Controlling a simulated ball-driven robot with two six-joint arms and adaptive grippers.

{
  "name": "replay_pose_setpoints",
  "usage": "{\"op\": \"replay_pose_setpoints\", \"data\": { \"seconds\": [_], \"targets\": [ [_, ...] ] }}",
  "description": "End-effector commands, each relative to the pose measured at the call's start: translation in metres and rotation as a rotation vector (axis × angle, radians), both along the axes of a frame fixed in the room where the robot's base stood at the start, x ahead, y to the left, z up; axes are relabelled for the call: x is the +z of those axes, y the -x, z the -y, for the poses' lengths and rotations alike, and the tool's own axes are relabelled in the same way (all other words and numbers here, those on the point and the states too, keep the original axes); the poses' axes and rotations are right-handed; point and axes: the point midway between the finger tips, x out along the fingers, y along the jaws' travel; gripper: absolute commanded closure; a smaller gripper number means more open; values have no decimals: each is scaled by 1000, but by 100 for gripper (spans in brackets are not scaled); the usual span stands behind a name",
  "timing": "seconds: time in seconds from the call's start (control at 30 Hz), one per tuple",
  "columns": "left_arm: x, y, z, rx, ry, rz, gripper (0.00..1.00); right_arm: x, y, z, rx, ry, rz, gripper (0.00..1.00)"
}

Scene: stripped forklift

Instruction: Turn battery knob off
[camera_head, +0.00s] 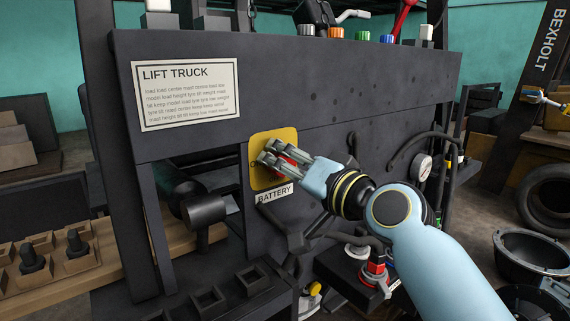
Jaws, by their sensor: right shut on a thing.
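The battery knob (285,164) is red and sits on a yellow plate (262,146) on the dark side panel of the forklift. A white label reading BATTERY (274,195) is just below the plate. My right gripper (270,155) reaches in from the lower right and is shut on the knob. Its grey fingers cover most of the knob and part of the plate's lettering, so I cannot tell which way the knob points.
A LIFT TRUCK sign (187,94) is on the panel at upper left. A black cylinder (204,210) juts out left of the plate. A wooden rack (50,262) stands at lower left and tyres (550,195) at far right.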

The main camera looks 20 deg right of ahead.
Motion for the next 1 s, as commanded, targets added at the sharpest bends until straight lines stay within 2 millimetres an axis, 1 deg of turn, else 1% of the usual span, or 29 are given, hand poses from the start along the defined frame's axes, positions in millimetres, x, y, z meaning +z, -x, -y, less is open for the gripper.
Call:
{"op": "replay_pose_setpoints", "data": {
  "seconds": [0.03, 0.2, 0.47, 0.57, 0.67, 0.9, 1.0],
  "targets": [
    [0, 0, 0, 0, 0, 0, 60, -3, 1, 0, 1, 2, -7, 49],
    [0, 0, 0, 0, 0, 0, 60, -2, 0, 0, 1, 1, -4, 28],
    [0, 1, -1, 0, -1, -1, 60, -1, 1, 0, 1, 1, -2, 28],
    [0, 1, -1, 0, -1, -1, 60, -1, 7, 3, 0, 1, -3, 28],
    [0, 1, 0, 0, 0, -1, 60, -2, 21, 8, 0, 2, -2, 28],
    [0, 0, 0, 0, 0, 0, 60, -2, 72, 26, 2, 4, -5, 28],
    [0, 0, 0, 0, 0, 0, 60, -2, 90, 32, 2, 4, -5, 28]
  ]
}}
